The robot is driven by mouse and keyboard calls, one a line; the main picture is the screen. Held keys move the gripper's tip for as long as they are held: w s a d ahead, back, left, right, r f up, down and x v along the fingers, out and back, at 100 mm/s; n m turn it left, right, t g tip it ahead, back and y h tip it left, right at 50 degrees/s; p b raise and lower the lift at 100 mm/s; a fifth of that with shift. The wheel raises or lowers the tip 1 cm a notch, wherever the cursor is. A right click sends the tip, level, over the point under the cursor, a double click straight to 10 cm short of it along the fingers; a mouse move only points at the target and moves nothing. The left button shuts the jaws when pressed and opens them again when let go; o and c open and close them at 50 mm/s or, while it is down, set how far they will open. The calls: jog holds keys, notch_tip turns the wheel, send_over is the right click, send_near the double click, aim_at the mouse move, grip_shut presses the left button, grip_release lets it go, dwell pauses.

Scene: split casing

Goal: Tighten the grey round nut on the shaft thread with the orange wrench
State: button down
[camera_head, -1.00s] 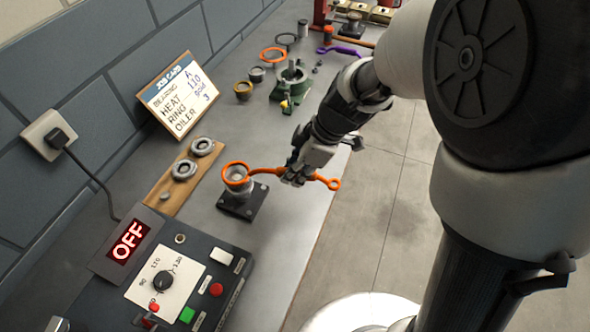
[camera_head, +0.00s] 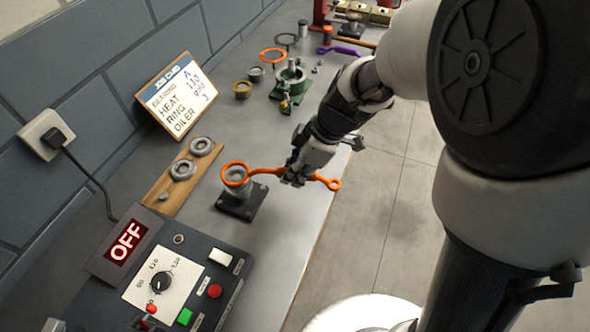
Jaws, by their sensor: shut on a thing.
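My gripper (camera_head: 297,178) is shut on the handle of the orange wrench (camera_head: 323,181). The wrench's ring end (camera_head: 235,164) is over the top of a grey round piece on a dark square base (camera_head: 241,208) near the bench's front edge. I cannot tell whether the ring is seated around the grey nut or only above it. The nut and the shaft thread are too small and too covered by the ring to make out. The wrench's small looped end sticks out past my gripper to the right, beyond the bench edge.
A wooden board (camera_head: 163,200) with two grey rings lies left of the base. A control box (camera_head: 165,283) with a red OFF display stands in front. A job card (camera_head: 174,95) leans at the wall. A green fixture (camera_head: 291,80) and loose rings are farther back.

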jog(key=shift+f+b, duration=1.1)
jog(key=shift+b, duration=0.1)
jog(key=s+m+b, duration=0.1)
jog(key=s, duration=0.1)
jog(key=s+a+m+t, duration=0.1)
jog(key=s+m, duration=0.1)
jog(key=shift+a+m+b, duration=0.15)
jog(key=shift+m+b, duration=0.15)
jog(key=shift+b, duration=0.1)
dwell(0.9)
jog(key=shift+w, duration=0.15)
jog(key=shift+w+d+r, duration=0.1)
jog(key=shift+d, duration=0.1)
dwell(0.9)
jog(key=shift+r, duration=0.1)
